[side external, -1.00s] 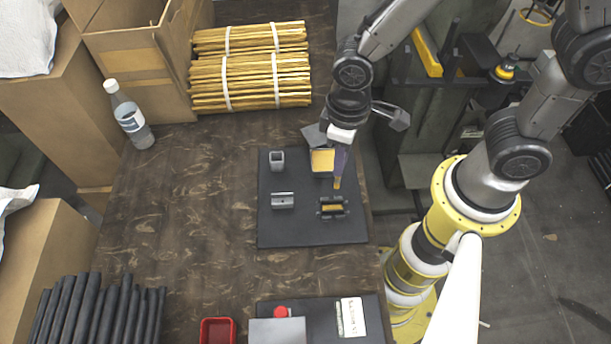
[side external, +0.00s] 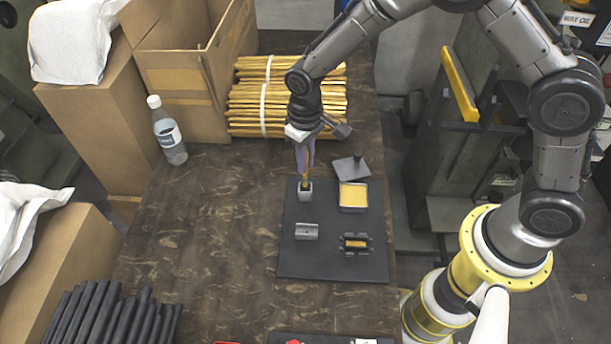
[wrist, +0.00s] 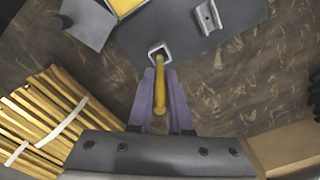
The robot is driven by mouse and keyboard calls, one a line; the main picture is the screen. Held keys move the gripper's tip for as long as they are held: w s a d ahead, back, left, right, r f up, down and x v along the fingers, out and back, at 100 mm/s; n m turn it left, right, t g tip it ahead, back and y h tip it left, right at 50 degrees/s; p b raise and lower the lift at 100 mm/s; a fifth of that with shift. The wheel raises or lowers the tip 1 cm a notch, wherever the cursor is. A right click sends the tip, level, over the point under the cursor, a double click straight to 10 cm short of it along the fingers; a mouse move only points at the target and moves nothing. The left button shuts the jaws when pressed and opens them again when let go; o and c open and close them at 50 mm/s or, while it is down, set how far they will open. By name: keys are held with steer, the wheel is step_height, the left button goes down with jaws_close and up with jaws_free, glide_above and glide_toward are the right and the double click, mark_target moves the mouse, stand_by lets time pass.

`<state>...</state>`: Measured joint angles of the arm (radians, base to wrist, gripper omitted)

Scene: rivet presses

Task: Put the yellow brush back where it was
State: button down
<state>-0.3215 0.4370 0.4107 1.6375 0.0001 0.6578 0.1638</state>
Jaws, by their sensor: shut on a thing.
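My gripper (side external: 305,160) has purple fingers and is shut on the yellow brush (side external: 307,178). The brush points down, and its lower end is at the mouth of the small square grey holder (side external: 304,194) on the dark mat. In the wrist view the brush (wrist: 160,92) runs between my fingers (wrist: 160,100) to the opening of the holder (wrist: 152,50). Its end overlaps that opening; how deep it sits I cannot tell.
The dark mat (side external: 330,265) also carries a yellow-filled tray (side external: 353,196), a grey plate (side external: 351,168) beside it, a grey block (side external: 306,231) and a small fixture (side external: 356,244). Stick bundles (side external: 290,110) lie behind. A bottle (side external: 168,135) stands left on open table.

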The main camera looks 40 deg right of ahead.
mark_target(305, 177)
steer(key=shift+f, duration=2.1)
steer(key=shift+f, duration=0.15)
steer(key=c, duration=0.8)
jaws_free()
steer(key=shift+c, duration=0.2)
